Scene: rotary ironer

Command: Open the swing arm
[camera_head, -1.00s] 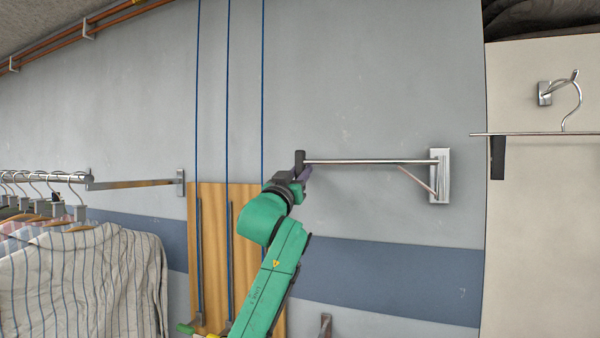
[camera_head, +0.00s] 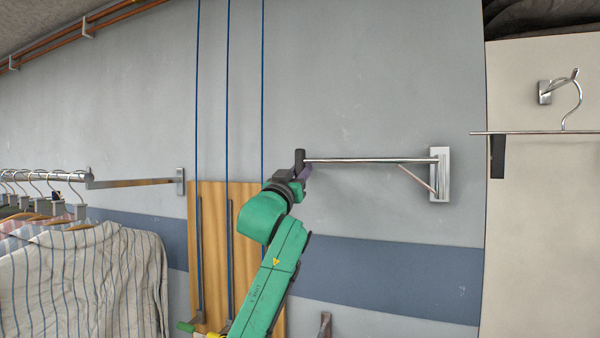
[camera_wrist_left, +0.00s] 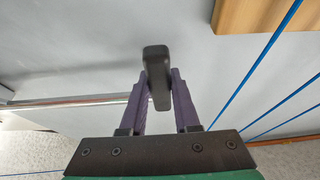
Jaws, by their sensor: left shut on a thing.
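The swing arm (camera_head: 365,161) is a thin metal bar with a diagonal brace, fixed to a metal wall bracket (camera_head: 440,175) at its right end. It lies nearly level along the grey wall. A dark end piece (camera_head: 299,158) sits at its left end. My left gripper (camera_head: 302,172) is at this end piece. In the left wrist view, the purple fingers (camera_wrist_left: 160,88) are shut on the dark end piece (camera_wrist_left: 155,62), and the bar (camera_wrist_left: 75,103) runs off to the left. My right gripper is not in view.
A second rail (camera_head: 135,183) with striped shirts (camera_head: 85,275) on hangers is at the left. A wooden board (camera_head: 243,220) with blue cords (camera_head: 228,100) is behind my arm. A hanger hook (camera_head: 572,100) and thin rod (camera_head: 535,133) are at the right.

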